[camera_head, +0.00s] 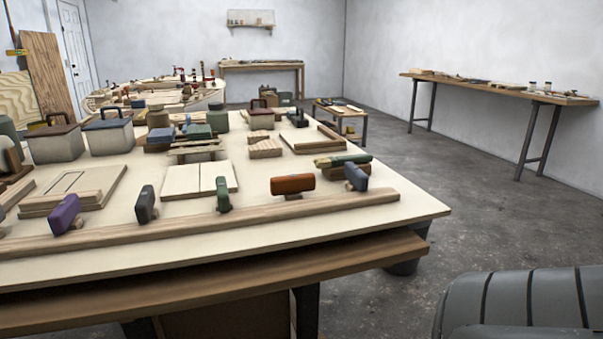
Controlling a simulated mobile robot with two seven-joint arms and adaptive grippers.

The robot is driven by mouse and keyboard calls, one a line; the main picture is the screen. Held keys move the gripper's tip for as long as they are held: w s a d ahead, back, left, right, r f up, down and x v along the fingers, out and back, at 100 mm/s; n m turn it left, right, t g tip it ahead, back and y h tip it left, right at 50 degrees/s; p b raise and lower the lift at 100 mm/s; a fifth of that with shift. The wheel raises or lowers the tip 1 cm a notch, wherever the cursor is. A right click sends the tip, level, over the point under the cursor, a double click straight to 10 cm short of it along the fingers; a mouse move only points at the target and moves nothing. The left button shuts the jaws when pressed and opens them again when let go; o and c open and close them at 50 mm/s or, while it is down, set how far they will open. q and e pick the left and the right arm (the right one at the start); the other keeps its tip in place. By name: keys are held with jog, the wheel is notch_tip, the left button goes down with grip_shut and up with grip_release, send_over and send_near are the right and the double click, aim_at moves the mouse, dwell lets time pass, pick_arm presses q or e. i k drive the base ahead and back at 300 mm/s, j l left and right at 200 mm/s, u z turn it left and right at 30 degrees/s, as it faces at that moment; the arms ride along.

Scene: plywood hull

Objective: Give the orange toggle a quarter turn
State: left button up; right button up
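The orange toggle (293,184) is a rounded orange-brown bar near the right part of the plywood table's front edge. It lies lengthwise left to right in the picture, raised on a small wooden foot behind the long wooden rail (200,229). The other toggles in the row look turned more end-on to me: purple (64,214), dark grey (146,204), green (222,193) and blue (356,176). Neither of my grippers is in view, and nothing touches the orange toggle.
The plywood tabletop (300,235) holds wooden boards (199,179), lidded boxes (108,135) and small blocks further back. A green roll (343,160) lies close behind the blue toggle. Open concrete floor (460,210) lies to the right, with a long side bench (490,86) along the wall.

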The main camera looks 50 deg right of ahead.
aim_at(291, 183)
jog(key=z, duration=1.45)
